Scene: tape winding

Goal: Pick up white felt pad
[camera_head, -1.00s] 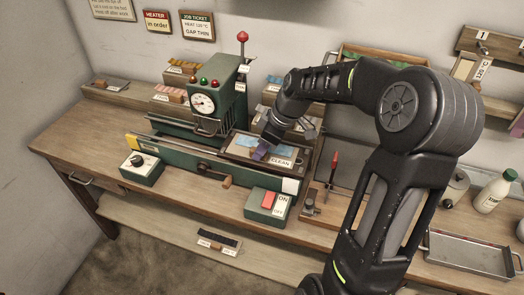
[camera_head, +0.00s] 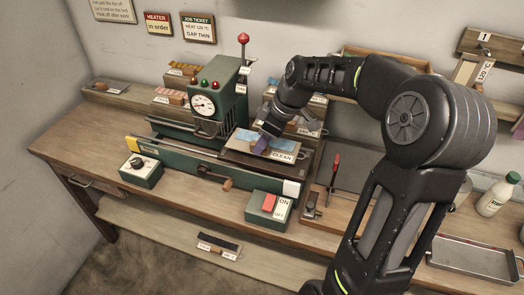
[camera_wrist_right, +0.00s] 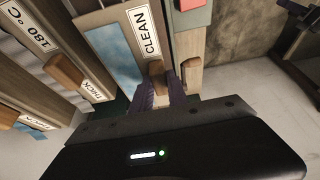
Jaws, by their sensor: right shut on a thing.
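My right gripper (camera_head: 262,145) is at the workbench, by the front of a flat grey-brown tray or lid (camera_head: 235,146) labelled CLEAN with a blue patch on top. In the right wrist view its purple fingers (camera_wrist_right: 161,92) are shut around a small wooden tab (camera_wrist_right: 156,70) at the edge of the CLEAN piece (camera_wrist_right: 98,33). The piece sits slightly tilted above a dark surface at the machine's right side. I cannot pick out a white felt pad for certain. My left gripper is not in view.
The green machine (camera_head: 230,103) with gauge and red-knobbed lever stands left of the gripper. An ON/OFF switch box (camera_head: 268,208) is in front. A red-handled tool (camera_head: 334,172) stands to the right, with a metal tray (camera_head: 470,257) and a white bottle (camera_head: 496,194) farther right.

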